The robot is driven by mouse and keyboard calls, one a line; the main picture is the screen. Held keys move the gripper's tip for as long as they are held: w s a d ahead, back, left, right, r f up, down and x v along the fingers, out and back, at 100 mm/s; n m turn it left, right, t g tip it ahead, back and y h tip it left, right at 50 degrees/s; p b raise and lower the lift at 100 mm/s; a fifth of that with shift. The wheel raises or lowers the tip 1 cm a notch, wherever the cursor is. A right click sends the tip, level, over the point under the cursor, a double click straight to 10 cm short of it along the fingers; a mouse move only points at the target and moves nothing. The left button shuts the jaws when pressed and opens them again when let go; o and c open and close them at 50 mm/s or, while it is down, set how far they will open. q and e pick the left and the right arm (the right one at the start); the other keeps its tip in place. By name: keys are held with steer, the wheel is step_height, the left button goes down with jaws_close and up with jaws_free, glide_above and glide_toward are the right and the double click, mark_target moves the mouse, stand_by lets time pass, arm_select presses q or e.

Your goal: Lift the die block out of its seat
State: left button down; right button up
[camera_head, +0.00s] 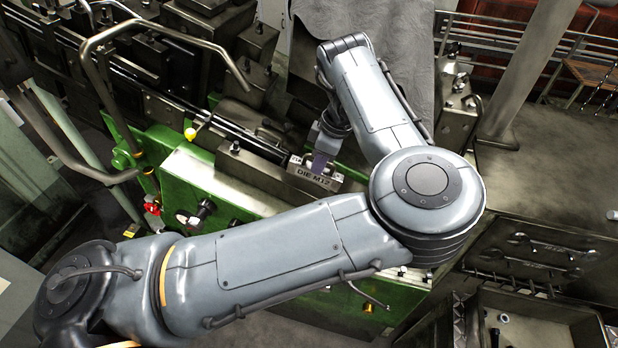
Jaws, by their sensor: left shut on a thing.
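The die block (314,179) is a small metal block with "DIE M12" on its front face. It sits at the right end of the dark bar on the green bolt former (205,172). My left gripper (320,163) reaches down onto the block from above and is shut on it. The upper part of the block is partly covered by the gripper. I cannot tell whether the block is clear of its seat, since the seat is hidden. My right gripper is not in view.
A bent metal handrail (165,42) arches over the machine at the upper left. A yellow-knobbed lever (190,134) stands left of the block. A grey cloth (400,50) hangs behind my left arm.

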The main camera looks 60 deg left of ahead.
arm_select(q)
steer(key=s+d+r+t+h+b, duration=0.2)
steer(key=s+d+r+b, duration=0.1)
steer(key=s+d+b, duration=0.1)
steer(key=shift+s+d+r, duration=0.3)
steer(key=shift+d, duration=0.2)
stand_by(0.9)
